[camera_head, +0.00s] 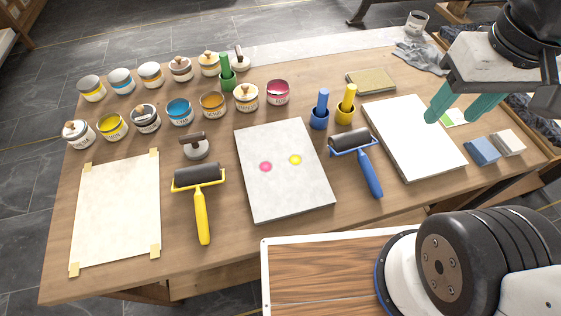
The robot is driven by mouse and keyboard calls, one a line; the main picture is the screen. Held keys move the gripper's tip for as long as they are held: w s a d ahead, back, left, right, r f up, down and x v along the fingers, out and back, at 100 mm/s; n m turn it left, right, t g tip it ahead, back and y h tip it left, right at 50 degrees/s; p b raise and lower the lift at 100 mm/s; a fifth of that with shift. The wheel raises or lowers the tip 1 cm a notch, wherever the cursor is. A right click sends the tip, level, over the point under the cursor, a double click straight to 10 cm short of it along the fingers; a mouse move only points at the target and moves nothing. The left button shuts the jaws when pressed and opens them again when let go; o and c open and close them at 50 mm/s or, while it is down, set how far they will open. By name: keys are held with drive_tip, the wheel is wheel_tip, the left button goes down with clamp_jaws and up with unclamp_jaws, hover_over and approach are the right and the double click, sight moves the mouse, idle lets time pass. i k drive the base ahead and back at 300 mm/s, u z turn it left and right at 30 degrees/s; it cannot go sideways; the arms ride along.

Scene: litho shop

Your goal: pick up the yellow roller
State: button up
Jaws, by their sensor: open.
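The yellow roller (201,197) lies on the wooden table, left of the middle. It has a dark cylinder at the far end, and its yellow handle points toward the near table edge. My gripper (433,117) is at the upper right with its teal fingers pointing down over the right part of the white slab. The fingers are open and nothing shows between them. The gripper is far to the right of the yellow roller, with the stone slab and the blue roller between them.
A stone slab (284,195) with pink and yellow spots lies right of the yellow roller. A blue roller (369,172) lies farther right, beside a white slab (405,150). A taped sheet (117,212) is at left. Several ink cans (180,112) stand behind.

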sight(201, 214)
drive_tip(key=u, duration=0.55)
drive_tip(key=k, duration=1.3)
drive_tip(key=u, duration=0.7)
drive_tip(key=i, duration=1.05)
drive_tip(key=u, duration=0.8)
